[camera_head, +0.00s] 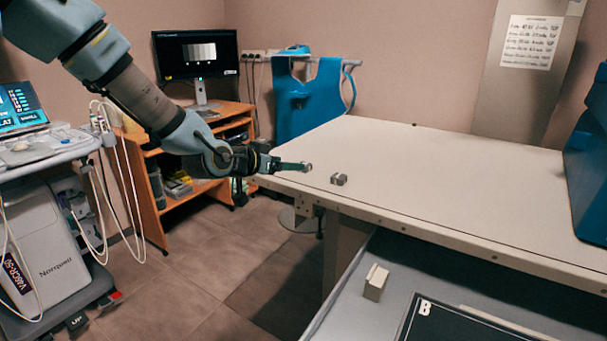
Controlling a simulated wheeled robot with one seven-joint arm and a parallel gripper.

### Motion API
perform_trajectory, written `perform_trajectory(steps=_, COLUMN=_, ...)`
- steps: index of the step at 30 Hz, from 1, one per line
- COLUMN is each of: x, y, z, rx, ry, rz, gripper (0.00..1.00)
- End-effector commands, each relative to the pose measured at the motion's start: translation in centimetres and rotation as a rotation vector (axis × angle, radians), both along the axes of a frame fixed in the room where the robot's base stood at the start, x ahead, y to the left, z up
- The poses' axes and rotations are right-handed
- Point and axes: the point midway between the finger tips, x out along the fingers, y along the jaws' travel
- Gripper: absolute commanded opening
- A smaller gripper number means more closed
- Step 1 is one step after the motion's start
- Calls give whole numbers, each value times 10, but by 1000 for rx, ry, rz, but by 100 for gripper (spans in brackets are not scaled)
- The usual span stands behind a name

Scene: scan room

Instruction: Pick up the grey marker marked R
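A small grey marker (339,179) lies on the pale table top (450,190), near its left corner. It is too small to read any letter on it. My gripper (306,167) reaches in from the left, over the table's left corner. Its fingertips point right and are a short way left of the grey marker, apart from it in the picture. The fingers are seen side-on, so I cannot tell whether they are open or shut.
A lower grey surface in front holds a beige block (375,283) and a black panel marked B (440,322). A blue padded object (588,165) stands at the table's right end. A wooden desk (200,165) and an ultrasound cart (45,235) are left. The table's middle is clear.

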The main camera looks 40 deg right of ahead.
Motion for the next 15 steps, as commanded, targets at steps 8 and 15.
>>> perform_trajectory(steps=8, x=7, y=-28, z=-12, rx=5, ry=2, rz=2, gripper=78)
perform_trajectory(steps=15, x=14, y=-49, z=-21, rx=5, ry=5, rz=2, gripper=78)
